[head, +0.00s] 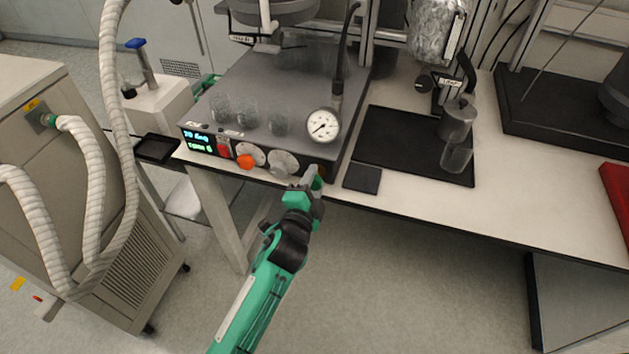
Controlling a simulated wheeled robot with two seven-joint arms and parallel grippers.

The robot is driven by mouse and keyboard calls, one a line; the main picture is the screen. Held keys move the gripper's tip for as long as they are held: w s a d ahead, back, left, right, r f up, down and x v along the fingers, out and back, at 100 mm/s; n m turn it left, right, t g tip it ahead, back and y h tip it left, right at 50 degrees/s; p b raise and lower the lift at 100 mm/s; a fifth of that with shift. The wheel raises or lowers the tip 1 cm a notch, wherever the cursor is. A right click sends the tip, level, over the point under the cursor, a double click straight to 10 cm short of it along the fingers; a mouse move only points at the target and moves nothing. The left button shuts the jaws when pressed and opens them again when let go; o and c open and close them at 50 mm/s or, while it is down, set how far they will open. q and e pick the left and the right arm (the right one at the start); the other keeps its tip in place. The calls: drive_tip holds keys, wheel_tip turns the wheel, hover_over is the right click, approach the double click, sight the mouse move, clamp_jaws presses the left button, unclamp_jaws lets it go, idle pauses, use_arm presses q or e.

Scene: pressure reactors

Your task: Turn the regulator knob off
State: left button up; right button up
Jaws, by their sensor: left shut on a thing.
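A grey box-shaped unit (290,80) stands on the bench, with a control panel along its front edge. A round white gauge (322,125) with a dark needle sits at its front right corner. The panel has an orange knob (246,161) by a white dial (255,151) and a silver dial (283,163). My left gripper (315,178) is at the panel's right end, below the gauge. It is shut on what appears to be the regulator knob, which the fingers hide. The knob's setting cannot be seen. My right gripper is not in view.
Several small glass beakers (246,113) stand on the unit. A black tray (405,140) with a metal vessel (457,120) and a glass beaker (456,158) lies to the right. A wheeled cabinet with thick hoses (94,190) is at the left. The floor before the bench is clear.

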use_arm(q)
drive_tip(key=shift+n, duration=0.8)
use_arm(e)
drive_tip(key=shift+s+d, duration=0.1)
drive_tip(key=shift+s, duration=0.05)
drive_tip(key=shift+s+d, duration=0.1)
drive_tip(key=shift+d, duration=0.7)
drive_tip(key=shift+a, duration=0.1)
